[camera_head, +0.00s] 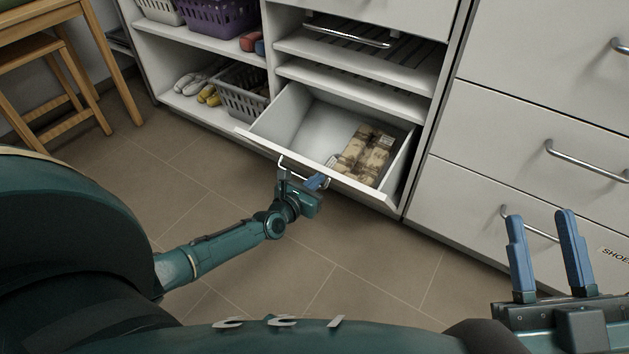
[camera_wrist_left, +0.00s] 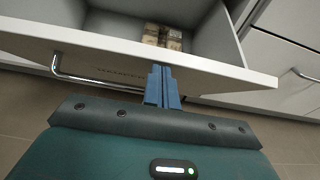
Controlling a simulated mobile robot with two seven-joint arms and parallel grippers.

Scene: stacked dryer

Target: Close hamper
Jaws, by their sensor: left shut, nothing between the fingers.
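The hamper is a white pull-out bin (camera_head: 262,133) low in the cabinet, tilted open, with brown patterned items (camera_head: 367,155) inside at its right. Its front panel also shows in the left wrist view (camera_wrist_left: 215,70), with a metal bar handle (camera_wrist_left: 85,78) and faint lettering. My left gripper (camera_head: 318,182) is shut and empty at the front panel, beside the right part of the handle. In the left wrist view its blue fingers (camera_wrist_left: 162,85) are together in front of the panel; whether they touch it I cannot tell. My right gripper (camera_head: 545,250) is open and empty at the lower right.
Shelves at the left hold a purple basket (camera_head: 222,16), a grey basket (camera_head: 241,94) and shoes (camera_head: 195,80). White drawers with metal handles (camera_head: 585,160) stand at the right. A wooden stool (camera_head: 50,70) is at the upper left. The tiled floor (camera_head: 330,255) before the hamper is clear.

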